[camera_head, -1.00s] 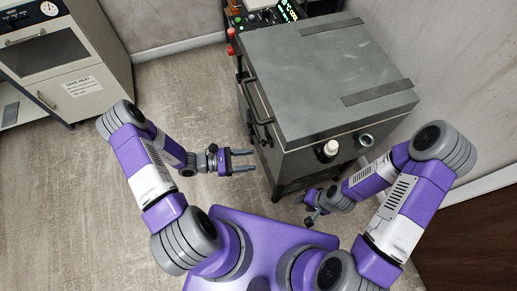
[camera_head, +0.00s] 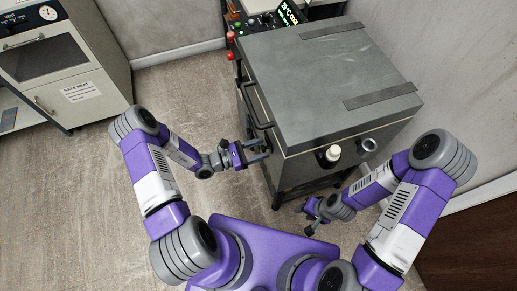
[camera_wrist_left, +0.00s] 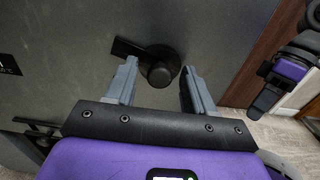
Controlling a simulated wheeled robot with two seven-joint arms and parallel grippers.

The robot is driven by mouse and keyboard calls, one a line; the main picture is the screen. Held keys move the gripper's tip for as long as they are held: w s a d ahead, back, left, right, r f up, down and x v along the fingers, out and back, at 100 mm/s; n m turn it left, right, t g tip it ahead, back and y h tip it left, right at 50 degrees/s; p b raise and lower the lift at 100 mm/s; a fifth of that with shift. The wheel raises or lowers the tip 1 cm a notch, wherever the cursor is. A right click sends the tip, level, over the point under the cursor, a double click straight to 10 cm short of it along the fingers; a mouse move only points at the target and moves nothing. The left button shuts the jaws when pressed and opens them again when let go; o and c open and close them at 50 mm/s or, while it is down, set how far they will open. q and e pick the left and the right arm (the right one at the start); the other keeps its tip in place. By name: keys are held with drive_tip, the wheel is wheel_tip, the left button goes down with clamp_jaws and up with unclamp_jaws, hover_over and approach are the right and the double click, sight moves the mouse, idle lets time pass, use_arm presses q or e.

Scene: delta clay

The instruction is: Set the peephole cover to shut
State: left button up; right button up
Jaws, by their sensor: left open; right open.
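The kiln (camera_head: 320,80) is a grey box with a dark frame. In the left wrist view, a dark round knob with a flat bar pointing left, apparently the peephole cover (camera_wrist_left: 160,70), sits on the kiln's grey face. I see no open hole beside it. My left gripper (camera_head: 264,150) is open at the kiln's left face. In its wrist view the fingers (camera_wrist_left: 160,82) lie either side of the knob, and I cannot tell whether they touch it. In the head view the arm hides the cover. My right gripper (camera_head: 312,218) is low, by the kiln's front.
A dark handle (camera_head: 256,108) stands out from the kiln's left face. A white-capped peg (camera_head: 332,154) and a metal tube (camera_head: 369,146) project from its front. A control panel (camera_head: 285,15) is behind it. A cabinet (camera_head: 70,70) stands at the far left, with clear floor between.

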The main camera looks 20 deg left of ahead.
use_arm(q)
drive_tip(key=shift+c, duration=0.2)
clamp_jaws()
